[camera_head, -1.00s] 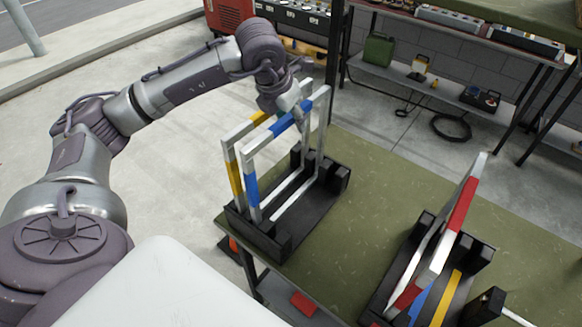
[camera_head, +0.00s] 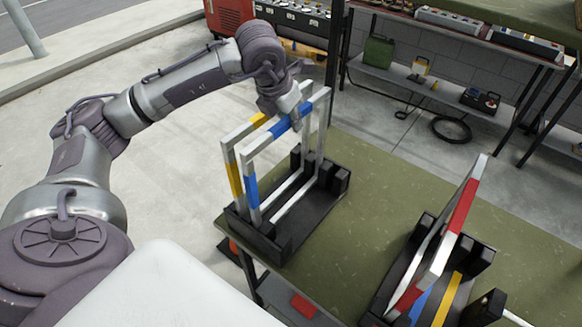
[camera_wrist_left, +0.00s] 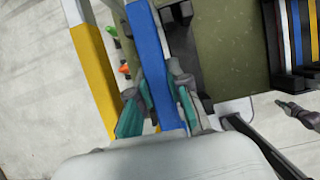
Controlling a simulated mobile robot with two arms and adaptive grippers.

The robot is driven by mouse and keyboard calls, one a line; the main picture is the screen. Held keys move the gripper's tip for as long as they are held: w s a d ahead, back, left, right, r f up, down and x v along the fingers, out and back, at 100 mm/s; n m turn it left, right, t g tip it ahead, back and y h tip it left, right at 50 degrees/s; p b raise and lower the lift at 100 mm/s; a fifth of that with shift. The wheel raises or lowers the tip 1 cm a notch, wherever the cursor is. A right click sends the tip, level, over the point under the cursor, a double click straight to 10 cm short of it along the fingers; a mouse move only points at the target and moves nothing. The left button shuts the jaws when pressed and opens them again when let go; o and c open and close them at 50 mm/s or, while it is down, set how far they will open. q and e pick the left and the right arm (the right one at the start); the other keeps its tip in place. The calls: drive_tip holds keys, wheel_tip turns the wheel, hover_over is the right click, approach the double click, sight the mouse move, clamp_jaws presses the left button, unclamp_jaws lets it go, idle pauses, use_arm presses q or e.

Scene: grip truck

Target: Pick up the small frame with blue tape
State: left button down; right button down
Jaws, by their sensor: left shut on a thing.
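The small frame with blue tape (camera_head: 252,192) stands upright in a black rack (camera_head: 262,238) on the green table. Its blue-taped top bar also shows in the left wrist view (camera_wrist_left: 152,62). My left gripper (camera_head: 297,120) is at that top bar from above, its fingers on either side of the blue tape, shut on it. In the left wrist view the teal-padded fingers (camera_wrist_left: 160,110) flank the blue bar. A frame with yellow tape (camera_head: 235,178) stands right beside it in the same rack.
A second black rack (camera_head: 478,262) at the right holds frames, one with red tape (camera_head: 462,205) and leaning. The green table (camera_head: 375,190) is clear between the racks. Shelves with a green canister (camera_head: 378,50) stand behind.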

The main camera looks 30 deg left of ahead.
use_arm(q)
drive_tip(key=shift+r, duration=0.1)
drive_tip(key=shift+r+p, duration=0.35)
drive_tip(key=shift+p, duration=0.35)
wheel_tip(320, 180, up, 9)
drive_tip(key=b, duration=0.2)
drive_tip(key=shift+w+f+b, duration=0.1)
drive_tip(key=shift+f+b, duration=0.05)
drive_tip(key=shift+b, duration=0.25)
wheel_tip(320, 180, up, 20)
drive_tip(key=p, duration=0.8)
drive_tip(key=shift+p, duration=0.35)
drive_tip(key=shift+f, duration=0.1)
idle(0.7)
